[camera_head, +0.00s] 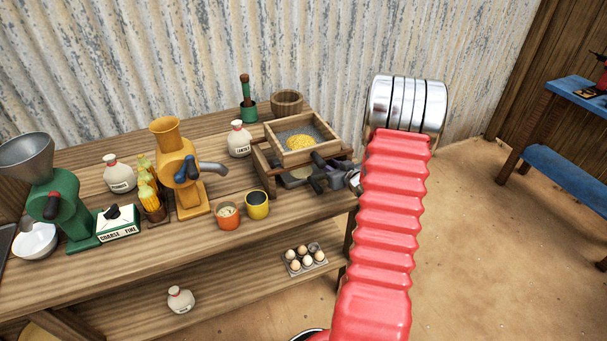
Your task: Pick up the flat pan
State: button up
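A grey flat shape (297,179) shows in the low wooden stand under the sieve tray, at the right end of the table. It may be the flat pan; most of it is hidden by the stand, the tray and my gripper. My gripper (322,176), dark grey, is at the right front of the stand, close to this shape. Whether it touches the shape cannot be told. Its fingers are small and overlap the dark inside of the stand, so their opening is unclear.
The wooden sieve tray (279,146) with yellow grain sits above. An orange cup (228,217) and a yellow cup (257,207) stand left of the stand. A white bottle (239,141), a wooden bowl (287,102) and a yellow grinder (187,170) are nearby. An egg carton (305,261) is on the lower shelf.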

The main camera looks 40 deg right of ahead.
jog(key=x, duration=0.4)
jog(key=shift+w+f, duration=0.15)
dwell(0.4)
grip_shut()
dwell(0.3)
